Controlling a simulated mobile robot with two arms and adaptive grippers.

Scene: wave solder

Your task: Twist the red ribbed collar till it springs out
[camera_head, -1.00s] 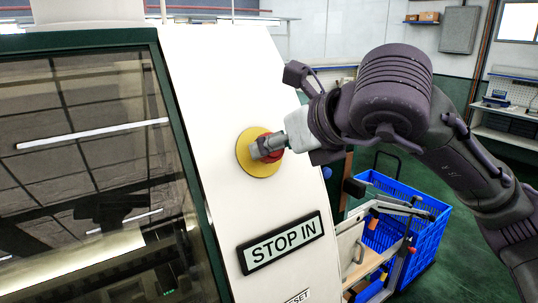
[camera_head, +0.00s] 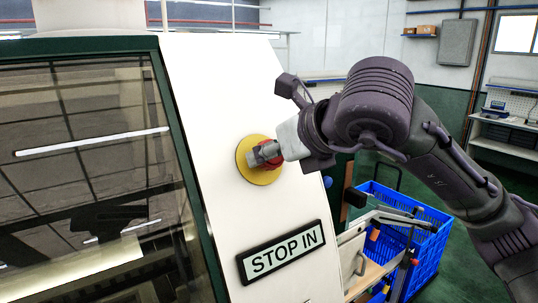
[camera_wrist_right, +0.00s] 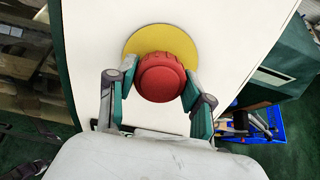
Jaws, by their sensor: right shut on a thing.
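The red ribbed collar (camera_wrist_right: 160,77) sits in front of a round yellow plate (camera_wrist_right: 132,40) on the white machine panel. In the head view the collar (camera_head: 272,162) is partly covered by my right gripper (camera_head: 267,153), and the yellow plate (camera_head: 262,177) shows around it. In the right wrist view my right gripper (camera_wrist_right: 156,92) has one finger on each side of the collar and is shut on it. The display below the plate (camera_head: 282,252) reads "STOP IN". My left gripper is not in either view.
The machine's dark window (camera_head: 90,150) with a green frame fills the left. A blue crate (camera_head: 430,245) and a cart with a wooden board stand on the floor at the right. A shelf (camera_head: 505,138) is against the far wall.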

